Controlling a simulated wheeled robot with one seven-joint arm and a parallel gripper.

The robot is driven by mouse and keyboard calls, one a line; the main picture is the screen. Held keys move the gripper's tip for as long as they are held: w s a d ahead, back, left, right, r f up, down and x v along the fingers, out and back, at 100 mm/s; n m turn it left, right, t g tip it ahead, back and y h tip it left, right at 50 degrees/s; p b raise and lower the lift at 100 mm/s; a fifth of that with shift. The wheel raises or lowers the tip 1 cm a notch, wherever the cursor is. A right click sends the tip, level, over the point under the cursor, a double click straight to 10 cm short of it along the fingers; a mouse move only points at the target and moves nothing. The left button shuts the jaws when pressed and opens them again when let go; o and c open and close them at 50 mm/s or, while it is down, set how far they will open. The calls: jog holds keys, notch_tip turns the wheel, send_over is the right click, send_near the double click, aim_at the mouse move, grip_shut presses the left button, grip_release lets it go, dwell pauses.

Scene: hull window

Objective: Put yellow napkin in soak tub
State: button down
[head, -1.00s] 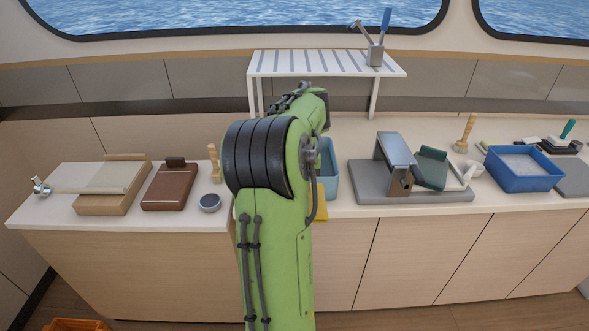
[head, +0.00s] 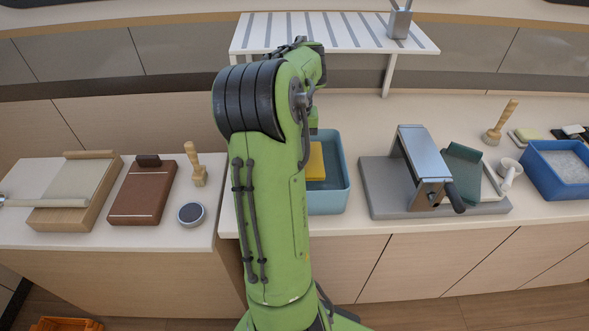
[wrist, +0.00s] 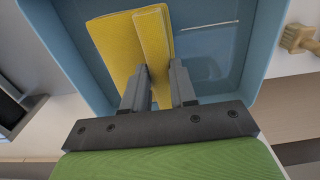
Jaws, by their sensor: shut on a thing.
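The yellow napkin (wrist: 128,42) is folded and held between the two fingers of my gripper (wrist: 158,88) in the wrist view. The napkin is over or inside the light blue soak tub (wrist: 215,62), whose walls surround it there. In the head view the napkin (head: 315,162) shows partly within the outline of the tub (head: 342,150), right of my green arm. My arm hides the tub's left part and my gripper's fingers in that view. I cannot tell whether the napkin touches the tub's bottom.
A grey press (head: 418,170) stands right of the tub, with a darker blue basin (head: 548,185) beyond it. A white slatted rack (head: 330,32) is behind.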

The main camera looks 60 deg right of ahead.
notch_tip(320, 180, down, 7)
jog(key=shift+r+b, duration=0.1)
jog(key=shift+b, duration=0.75)
jog(key=c, duration=0.9)
grip_release()
notch_tip(320, 180, up, 12)
jog(key=p, duration=0.4)
jog(key=shift+r, duration=0.1)
jog(key=shift+a, duration=0.1)
